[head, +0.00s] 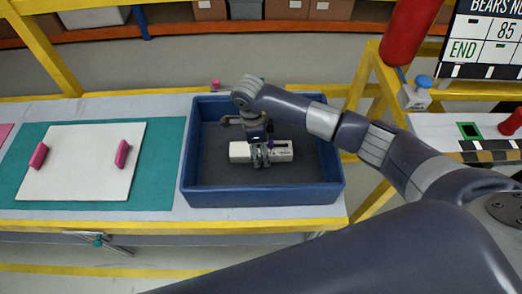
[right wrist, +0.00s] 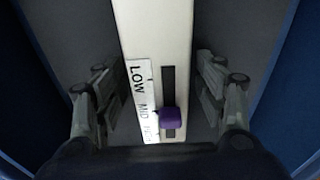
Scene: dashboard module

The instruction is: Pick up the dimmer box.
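The dimmer box (head: 282,151) is a long white box lying in the blue bin (head: 192,165). In the right wrist view the box (right wrist: 150,35) runs up the picture, with a LOW/MID label, a dark slot and a purple slider knob (right wrist: 168,117). My right gripper (head: 261,160) is over the middle of the box and hides part of it. In the right wrist view its fingers (right wrist: 160,85) stand on both sides of the box, apart, with narrow gaps showing. It is open. My left gripper is not in view.
The bin's walls surround the gripper and box; the grey floor around the box is bare. To the left, a white board (head: 80,165) with two pink handles lies on a teal mat (head: 160,165). A yellow frame with a red cylinder (head: 408,30) stands at right.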

